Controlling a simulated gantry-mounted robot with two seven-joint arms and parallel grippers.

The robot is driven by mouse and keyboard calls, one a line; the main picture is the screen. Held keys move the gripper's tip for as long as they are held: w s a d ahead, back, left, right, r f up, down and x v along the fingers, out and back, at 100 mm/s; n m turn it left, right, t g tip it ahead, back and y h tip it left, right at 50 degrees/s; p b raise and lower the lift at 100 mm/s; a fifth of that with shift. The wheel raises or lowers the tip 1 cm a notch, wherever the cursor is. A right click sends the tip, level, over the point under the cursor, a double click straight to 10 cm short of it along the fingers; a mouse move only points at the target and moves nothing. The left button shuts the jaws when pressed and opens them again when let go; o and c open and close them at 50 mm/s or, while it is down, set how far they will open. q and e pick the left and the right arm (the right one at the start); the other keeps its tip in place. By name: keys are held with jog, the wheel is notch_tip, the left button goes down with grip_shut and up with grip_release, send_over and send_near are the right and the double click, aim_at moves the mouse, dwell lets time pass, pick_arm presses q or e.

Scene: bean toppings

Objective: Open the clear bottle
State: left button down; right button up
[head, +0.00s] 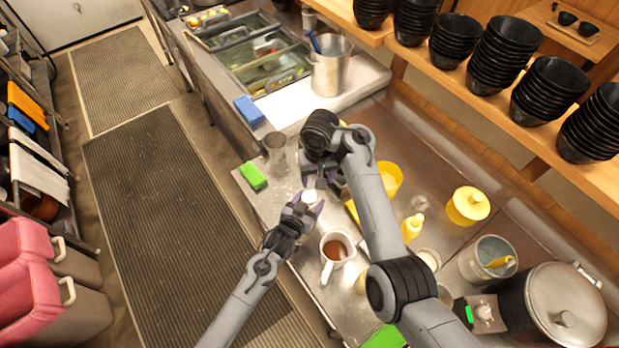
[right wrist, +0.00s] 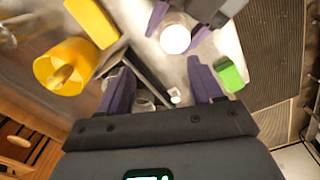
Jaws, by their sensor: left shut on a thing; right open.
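My left gripper (head: 309,204) is shut on the clear bottle, of which I mainly see the round white cap (head: 309,196). The cap also shows in the right wrist view (right wrist: 175,39), between the purple fingers of the left gripper (right wrist: 180,28). The bottle's body is mostly hidden below the cap. My right gripper (right wrist: 163,88) is open, with its purple fingers apart and nothing gripped. In the head view it is largely hidden under its own wrist, just right of and behind the bottle. The cap is on the bottle and apart from the right fingers.
A green sponge (head: 253,176) and a metal cup (head: 275,150) lie left of the grippers. A white mug of brown liquid (head: 337,247) stands in front. A yellow container (head: 390,178), a yellow squeeze bottle (head: 412,228) and a yellow lidded pot (head: 467,206) stand to the right.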

aim_at(309, 196)
jog(key=m, duration=0.2)
jog(key=a+m, duration=0.1)
jog(key=m, duration=0.1)
jog(key=shift+s+a+r, duration=0.1)
jog(key=shift+s+r, duration=0.05)
jog(key=shift+s, duration=0.15)
jog(key=m, duration=0.2)
jog(key=a+m, duration=0.1)
jog(key=m, duration=0.1)
jog(key=shift+s+r, duration=0.15)
jog(key=shift+s, duration=0.15)
jog(key=shift+f+m, duration=0.4)
jog(key=shift+f, duration=3.55)
jog(key=shift+c, duration=0.5)
jog(key=c, duration=1)
jog(key=n, duration=1)
